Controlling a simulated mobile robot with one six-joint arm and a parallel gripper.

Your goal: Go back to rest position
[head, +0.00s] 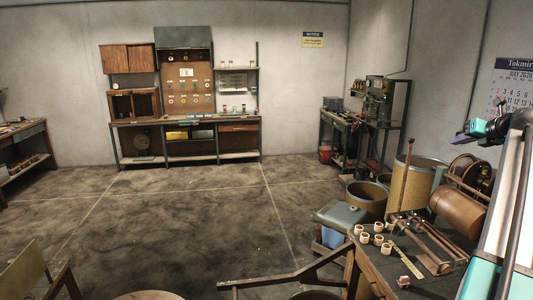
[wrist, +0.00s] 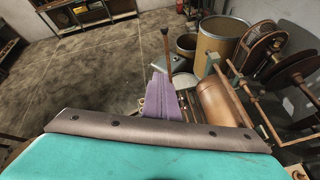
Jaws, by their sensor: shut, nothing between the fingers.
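My gripper (head: 462,137) is at the right of the head view, raised above the winding bench. Its purple fingers point left, and it is shut with nothing held. In the wrist view my gripper (wrist: 160,95) shows as purple fingers close together in the middle, past my teal and grey wrist parts. The fingertips are clear of the things below.
A bench (head: 385,270) at the lower right carries several small tape rolls (head: 364,238) and a copper-coloured roller (head: 458,212). Drums (head: 418,181) stand behind it. A workbench (head: 188,121) stands at the far wall. The middle floor (head: 200,215) is clear.

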